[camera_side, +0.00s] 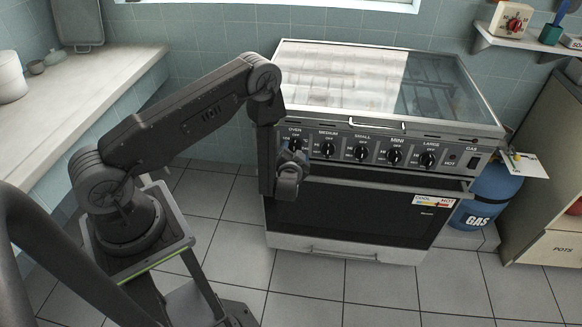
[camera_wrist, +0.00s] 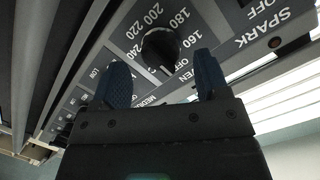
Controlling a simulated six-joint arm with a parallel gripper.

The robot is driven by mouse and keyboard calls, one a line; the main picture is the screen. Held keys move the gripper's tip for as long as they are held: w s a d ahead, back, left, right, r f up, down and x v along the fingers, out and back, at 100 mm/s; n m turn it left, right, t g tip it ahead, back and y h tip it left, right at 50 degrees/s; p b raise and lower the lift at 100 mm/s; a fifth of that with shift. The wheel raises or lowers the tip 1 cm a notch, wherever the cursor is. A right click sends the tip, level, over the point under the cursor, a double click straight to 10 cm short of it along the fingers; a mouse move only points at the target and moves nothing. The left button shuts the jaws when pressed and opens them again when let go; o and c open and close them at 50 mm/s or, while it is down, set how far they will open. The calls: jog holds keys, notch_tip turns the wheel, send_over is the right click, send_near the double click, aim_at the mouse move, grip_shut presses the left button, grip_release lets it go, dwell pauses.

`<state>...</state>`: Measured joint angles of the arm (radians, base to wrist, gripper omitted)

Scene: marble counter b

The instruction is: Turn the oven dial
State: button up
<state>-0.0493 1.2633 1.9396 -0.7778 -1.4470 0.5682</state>
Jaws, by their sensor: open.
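The oven dial (camera_side: 296,146) is a round dark knob at the left end of the stove's control panel, under the word OVEN. In the wrist view the dial (camera_wrist: 160,48) is ringed by white numbers from 160 to 240. My gripper (camera_wrist: 160,63) is open, with one dark blue finger to the left of the dial and one to its right in that view. I cannot tell whether either finger touches it. In the side view my gripper (camera_side: 291,162) is in front of the panel at the dial and partly hides it.
More dials, such as the one marked MEDIUM (camera_side: 327,149), sit in a row to the right. The oven door (camera_side: 350,212) is below and the glass lid (camera_side: 440,82) above. A blue gas bottle (camera_side: 490,195) stands right of the stove. Floor tiles in front are clear.

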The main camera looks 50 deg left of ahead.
jog(key=v, duration=1.2)
jog(key=shift+w, duration=0.1)
jog(key=w+d+r+n+h, duration=0.2)
jog(key=w+d+r+h, duration=0.35)
jog(key=r, duration=0.45)
jog(key=s+d+r+m+h, duration=0.1)
jog(key=d+r+h, duration=0.15)
jog(key=r, duration=0.35)
jog(key=d+r+m+h, duration=0.1)
jog(key=r+h, duration=0.2)
jog(key=r, duration=0.3)
jog(key=s+a+r+m+g, duration=0.1)
jog(key=s+r, duration=0.4)
jog(key=s, duration=0.6)
jog(key=s+a+r+m+g, duration=0.1)
jog(key=s+r+g, duration=0.3)
jog(key=s, duration=0.8)
notch_tip(320, 180, up, 2)
jog(key=shift+s+r+m+h, duration=0.2)
jog(key=shift+m+h, duration=0.1)
jog(key=shift+h, duration=0.1)
